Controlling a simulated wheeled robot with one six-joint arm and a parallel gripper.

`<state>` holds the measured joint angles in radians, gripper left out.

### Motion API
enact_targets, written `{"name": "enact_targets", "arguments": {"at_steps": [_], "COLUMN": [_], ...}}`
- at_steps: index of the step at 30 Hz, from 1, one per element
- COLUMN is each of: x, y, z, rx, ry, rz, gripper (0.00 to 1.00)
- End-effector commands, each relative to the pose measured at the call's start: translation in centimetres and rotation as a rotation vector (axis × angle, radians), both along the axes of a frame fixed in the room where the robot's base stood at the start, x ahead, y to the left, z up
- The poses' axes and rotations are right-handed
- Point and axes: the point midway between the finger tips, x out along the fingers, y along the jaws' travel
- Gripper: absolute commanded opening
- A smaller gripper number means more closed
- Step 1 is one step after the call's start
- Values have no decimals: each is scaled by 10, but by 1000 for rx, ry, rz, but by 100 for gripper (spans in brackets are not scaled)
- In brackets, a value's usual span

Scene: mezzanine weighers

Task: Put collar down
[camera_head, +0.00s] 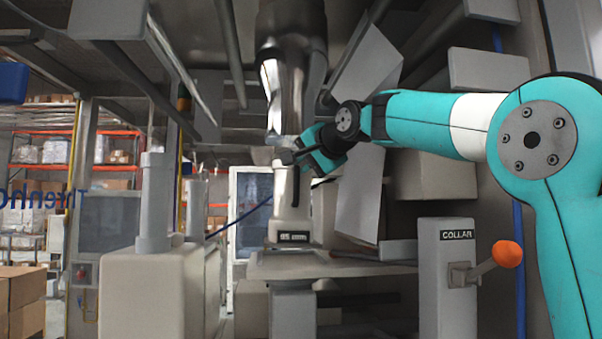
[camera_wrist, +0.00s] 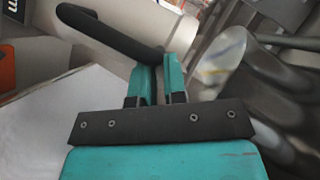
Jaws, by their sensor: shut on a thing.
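My gripper (camera_head: 300,158) is at the upright metal spout in the middle of the head view. In the wrist view its teal fingers (camera_wrist: 158,75) are shut on a black bar-shaped handle (camera_wrist: 105,30). The handle reaches from the fingers to the upper left. In the head view the handle (camera_head: 284,157) shows small and dark against the spout. The pale sleeve (camera_head: 291,200) on the spout's lower part, likely the collar, carries an "85 mm" label. Whether the handle is fixed to it is hard to tell.
A grey post (camera_head: 446,300) labelled COLLAR stands at the right, with an orange-knobbed lever (camera_head: 507,254). A flat grey plate (camera_head: 330,268) lies below the spout. A grey housing (camera_head: 150,290) stands at the left. Ducts and panels crowd the space above.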

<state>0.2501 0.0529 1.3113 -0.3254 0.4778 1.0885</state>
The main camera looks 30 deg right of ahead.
Motion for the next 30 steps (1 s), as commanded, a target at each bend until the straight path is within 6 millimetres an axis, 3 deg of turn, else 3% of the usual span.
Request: {"name": "enact_targets", "arguments": {"at_steps": [7,21,29,30], "x": [14,12,13,13], "y": [2,1,1,1], "z": [4,-31,-36,-39], "rx": [0,-1,0,0], "ry": [-6,-4,0,7], "rz": [2,1,2,2], "gripper": [0,0,0,19]}}
